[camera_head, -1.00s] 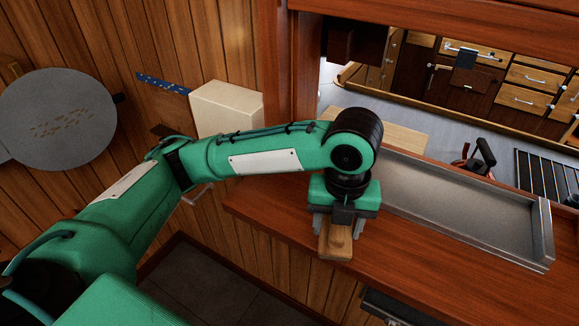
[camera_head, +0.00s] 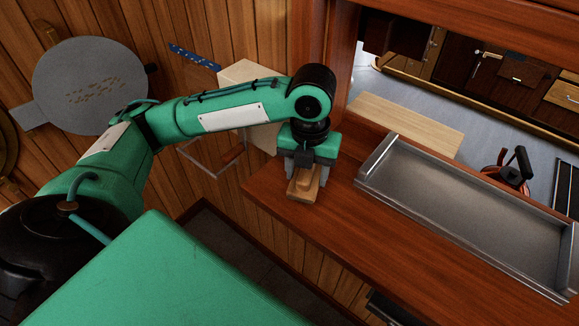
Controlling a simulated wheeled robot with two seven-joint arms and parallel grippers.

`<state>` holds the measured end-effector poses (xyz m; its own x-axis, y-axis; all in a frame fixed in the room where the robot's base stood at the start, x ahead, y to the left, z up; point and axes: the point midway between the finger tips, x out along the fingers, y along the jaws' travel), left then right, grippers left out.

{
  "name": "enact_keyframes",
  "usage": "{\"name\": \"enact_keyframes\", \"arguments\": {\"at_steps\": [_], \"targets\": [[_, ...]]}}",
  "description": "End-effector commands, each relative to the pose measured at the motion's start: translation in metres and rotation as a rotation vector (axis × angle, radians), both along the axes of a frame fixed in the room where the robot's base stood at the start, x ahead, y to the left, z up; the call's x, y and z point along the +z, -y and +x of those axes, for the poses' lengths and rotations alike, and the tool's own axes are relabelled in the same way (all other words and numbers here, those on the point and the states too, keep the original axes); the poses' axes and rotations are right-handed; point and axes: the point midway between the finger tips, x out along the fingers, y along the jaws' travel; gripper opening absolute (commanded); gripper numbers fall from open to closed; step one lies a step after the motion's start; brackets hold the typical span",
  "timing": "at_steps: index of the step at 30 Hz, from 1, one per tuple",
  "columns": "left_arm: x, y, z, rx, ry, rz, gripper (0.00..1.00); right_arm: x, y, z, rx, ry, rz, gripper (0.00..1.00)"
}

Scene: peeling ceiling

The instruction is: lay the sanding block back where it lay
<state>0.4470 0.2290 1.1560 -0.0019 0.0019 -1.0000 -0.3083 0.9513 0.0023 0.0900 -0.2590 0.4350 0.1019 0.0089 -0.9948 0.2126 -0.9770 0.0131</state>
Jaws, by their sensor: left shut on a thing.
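The sanding block (camera_head: 303,188) is a light wooden block with a darker base, near the left end of the reddish wooden counter (camera_head: 340,213). My left gripper (camera_head: 305,172) points down and is shut on the block, its grey fingers on either side of it. The block is at or just above the counter top; I cannot tell whether it touches. The gripper hides the block's far end. My right gripper is not in view.
A grey metal tray (camera_head: 375,157) lies on the counter to the right of the block. A pale board (camera_head: 410,122) and a red and black tool (camera_head: 512,170) lie behind it. A cream box (camera_head: 248,72) is by the wall. The counter's front is clear.

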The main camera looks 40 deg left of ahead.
Motion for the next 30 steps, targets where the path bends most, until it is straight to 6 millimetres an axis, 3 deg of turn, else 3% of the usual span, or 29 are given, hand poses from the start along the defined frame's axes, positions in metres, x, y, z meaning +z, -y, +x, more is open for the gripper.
{"name": "enact_keyframes", "arguments": {"at_steps": [3, 9, 21, 30], "targets": [[0.002, -0.024, 0.001, 0.006, -0.001, 0.003, 0.04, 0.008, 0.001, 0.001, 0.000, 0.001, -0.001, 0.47], [0.001, -0.044, 0.003, 0.002, 0.000, 0.001, 0.04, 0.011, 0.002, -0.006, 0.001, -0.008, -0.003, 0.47], [-0.034, -0.046, 0.003, -0.001, -0.001, 0.001, 0.04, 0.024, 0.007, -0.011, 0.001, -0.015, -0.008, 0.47], [-0.037, -0.045, 0.003, 0.000, 0.001, 0.001, 0.04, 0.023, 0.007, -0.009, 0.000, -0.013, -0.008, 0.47]]}}
